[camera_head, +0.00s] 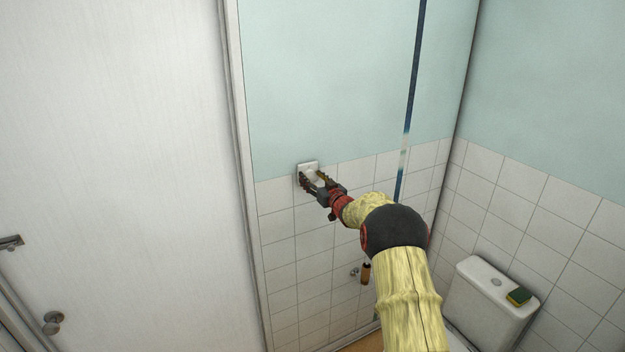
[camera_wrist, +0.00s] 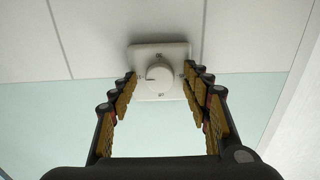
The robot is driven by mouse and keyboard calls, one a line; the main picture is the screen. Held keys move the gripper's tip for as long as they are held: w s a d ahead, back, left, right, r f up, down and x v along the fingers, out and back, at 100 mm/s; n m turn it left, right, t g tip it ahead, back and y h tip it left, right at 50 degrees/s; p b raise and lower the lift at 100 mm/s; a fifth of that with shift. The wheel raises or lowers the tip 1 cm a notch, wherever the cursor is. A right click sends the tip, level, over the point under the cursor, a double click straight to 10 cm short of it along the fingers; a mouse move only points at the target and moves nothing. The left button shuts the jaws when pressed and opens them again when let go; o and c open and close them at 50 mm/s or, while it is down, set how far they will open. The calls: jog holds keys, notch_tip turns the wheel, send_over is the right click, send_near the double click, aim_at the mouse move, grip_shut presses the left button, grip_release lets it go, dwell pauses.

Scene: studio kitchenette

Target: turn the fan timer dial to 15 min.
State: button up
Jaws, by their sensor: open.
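The fan timer dial (camera_wrist: 160,77) is a round white knob on a square white wall plate (camera_wrist: 148,50). A short dark pointer mark shows on the left of the knob's face in the wrist view; the small marks on the plate are too small to read. In the head view the plate (camera_head: 306,166) sits on the wall by the top edge of the tiles. My gripper (camera_head: 314,181) is in front of it, reaching from the right. In the wrist view my gripper (camera_wrist: 160,80) is open, with one finger on each side of the knob. I cannot tell whether they touch it.
A white door (camera_head: 120,150) and its frame stand left of the plate. A toilet cistern (camera_head: 487,300) with a sponge (camera_head: 519,296) on it is at the lower right. A dark blue vertical strip (camera_head: 411,90) runs down the wall. The wall around the plate is clear.

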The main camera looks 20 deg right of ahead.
jog(key=s, duration=1.2)
jog(key=shift+d, duration=0.2)
